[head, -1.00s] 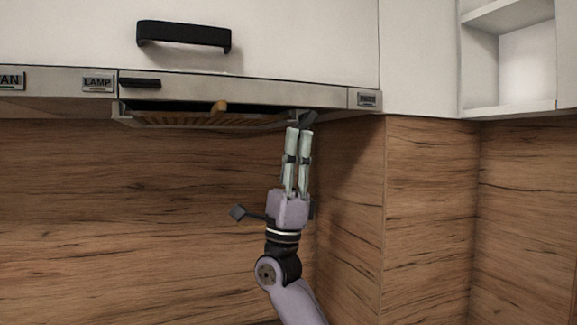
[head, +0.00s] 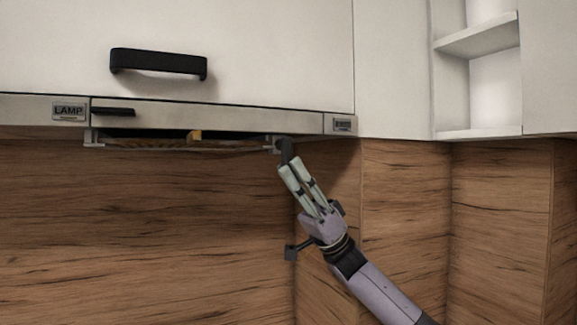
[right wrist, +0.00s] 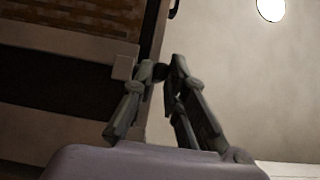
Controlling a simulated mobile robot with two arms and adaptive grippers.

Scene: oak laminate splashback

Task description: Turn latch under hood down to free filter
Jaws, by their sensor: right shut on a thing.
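The dark latch (head: 285,150) hangs under the right part of the hood's front edge and points down. My right gripper (head: 293,165) comes up from the lower right and is shut on the latch near its lower end. The right wrist view shows a small dark part of the latch (right wrist: 160,72) between the fingertips; most of it is hidden. The filter (head: 160,146) is in the hood's underside, left of the latch, with a yellowish tab (head: 194,136). The filter's brown grille also shows in the right wrist view (right wrist: 80,14). My left gripper is not in view.
The steel hood front (head: 225,115) carries a LAMP label and a dark slider (head: 113,111). A white cabinet door with a black handle (head: 158,64) is above. Open shelves (head: 478,40) are at right. The wood splashback (head: 130,235) below is clear.

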